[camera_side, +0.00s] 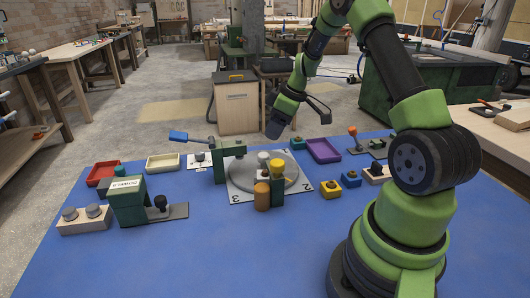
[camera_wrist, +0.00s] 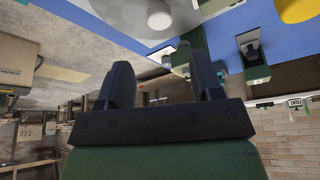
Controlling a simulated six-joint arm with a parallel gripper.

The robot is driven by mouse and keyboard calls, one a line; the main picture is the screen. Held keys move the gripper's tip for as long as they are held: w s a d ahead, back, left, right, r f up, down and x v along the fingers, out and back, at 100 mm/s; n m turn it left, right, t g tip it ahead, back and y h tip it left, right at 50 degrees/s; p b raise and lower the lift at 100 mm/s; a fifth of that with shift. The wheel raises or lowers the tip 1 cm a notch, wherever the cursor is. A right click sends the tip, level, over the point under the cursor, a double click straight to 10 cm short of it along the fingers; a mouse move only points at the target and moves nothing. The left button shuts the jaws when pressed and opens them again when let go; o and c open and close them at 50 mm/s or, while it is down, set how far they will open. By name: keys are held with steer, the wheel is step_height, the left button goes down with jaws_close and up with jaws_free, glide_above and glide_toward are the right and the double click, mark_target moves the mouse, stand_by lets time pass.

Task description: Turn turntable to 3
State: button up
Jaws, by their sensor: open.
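The turntable (camera_side: 250,178) is a grey disc on a white plate (camera_side: 236,199) on the blue mat. The plate shows a 3 at its front left and a 2 at its right. A yellow cylinder (camera_side: 277,166) and a pale round-topped piece (camera_side: 263,157) stand on or over the disc. An orange-brown cylinder (camera_side: 262,197) and a green post (camera_side: 277,192) stand at the front edge. My gripper (camera_side: 274,129) is above and behind the disc, apart from it. In the wrist view, its two dark fingers (camera_wrist: 162,66) are spread with nothing between them.
A green bracket with a blue-ended lever (camera_side: 179,136) stands left of the disc. A green stand (camera_side: 127,205), a red tray (camera_side: 103,173) and a cream tray (camera_side: 163,162) are further left. A purple tray (camera_side: 323,150) and yellow block (camera_side: 331,189) are right. The front mat is clear.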

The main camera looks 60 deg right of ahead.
mark_target(262, 154)
steer(key=x, duration=0.9)
steer(key=shift+f, duration=0.15)
jaws_close()
